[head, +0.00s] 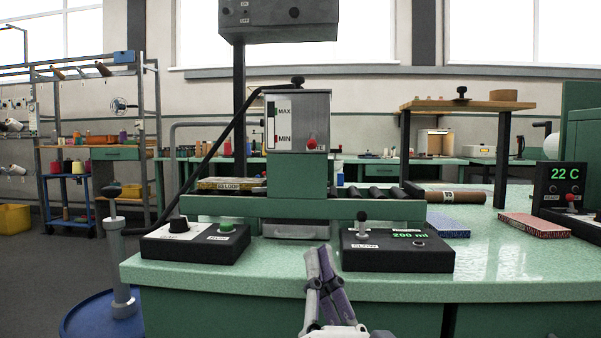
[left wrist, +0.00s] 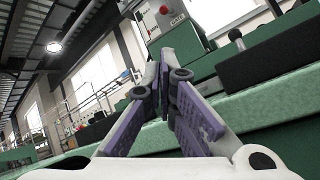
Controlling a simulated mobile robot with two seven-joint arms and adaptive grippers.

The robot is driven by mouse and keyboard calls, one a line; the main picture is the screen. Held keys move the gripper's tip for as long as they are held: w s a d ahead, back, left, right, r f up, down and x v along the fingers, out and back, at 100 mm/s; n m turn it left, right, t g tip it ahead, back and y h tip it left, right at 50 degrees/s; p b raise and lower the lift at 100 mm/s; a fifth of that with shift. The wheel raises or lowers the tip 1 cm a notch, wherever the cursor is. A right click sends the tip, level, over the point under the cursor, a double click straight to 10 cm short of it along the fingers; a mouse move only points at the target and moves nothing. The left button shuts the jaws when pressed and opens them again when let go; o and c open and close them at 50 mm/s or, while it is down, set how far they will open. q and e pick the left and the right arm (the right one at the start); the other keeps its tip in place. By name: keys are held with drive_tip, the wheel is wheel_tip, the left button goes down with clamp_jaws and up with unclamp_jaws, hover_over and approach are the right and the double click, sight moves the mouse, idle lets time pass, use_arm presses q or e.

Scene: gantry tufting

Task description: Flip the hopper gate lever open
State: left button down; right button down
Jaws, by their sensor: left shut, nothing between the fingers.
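The hopper (head: 318,105) is a grey metal box with a MAX/MIN sight gauge, standing over the green machine frame at the middle of the bench. A small lever with a red knob (head: 311,142) sits low on its front, and a red knob also shows in the left wrist view (left wrist: 164,10). Whether the gate is open cannot be told. My left gripper (head: 318,252) is shut and empty, in front of the bench edge, below and apart from the hopper. It also shows shut in the left wrist view (left wrist: 168,58). My right gripper is not in view.
A black box with a lever and a 200 ml display (head: 398,250) stands right of the hopper's base. A black box with a knob and green button (head: 195,241) stands left. Rollers (head: 383,193) run behind. A roll (head: 460,196) and a red block (head: 535,225) lie right.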

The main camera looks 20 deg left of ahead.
sight(313, 140)
use_arm(q)
drive_tip(key=shift+r, duration=0.1)
